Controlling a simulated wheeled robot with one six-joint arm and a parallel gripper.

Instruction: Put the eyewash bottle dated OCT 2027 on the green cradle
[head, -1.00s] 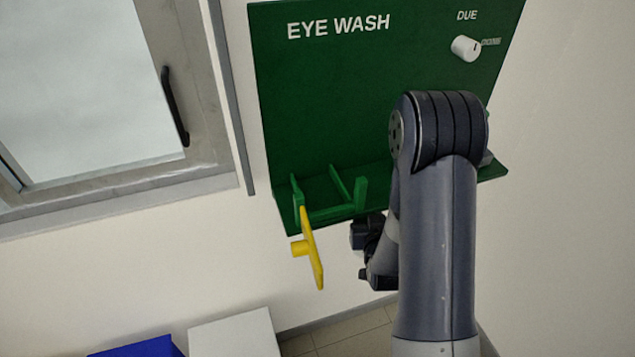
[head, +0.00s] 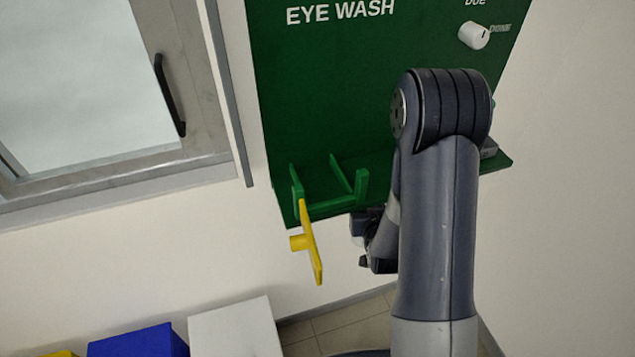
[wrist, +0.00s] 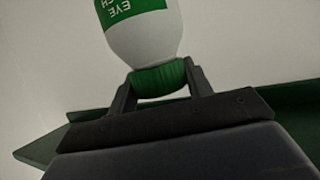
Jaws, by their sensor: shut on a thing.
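The wrist view shows a white eyewash bottle (wrist: 143,40) with a green label and a ribbed green cap. My gripper (wrist: 160,82) is shut on the bottle at its cap. The label shows part of the words EYE WASH upside down; no date is readable. In the head view the green cradle (head: 318,210) stands on the shelf of the green EYE WASH board, and nothing lies in it. My arm hides the gripper's fingertips and the bottle there; the wrist parts show just right of the cradle, lower than it.
A yellow T-shaped piece (head: 311,243) sticks out at the cradle's left front. The green board (head: 330,90) rises behind, with a white knob (head: 473,35) at upper right. A blue box (head: 138,342) and a white box (head: 235,330) stand below. A window (head: 80,80) is at left.

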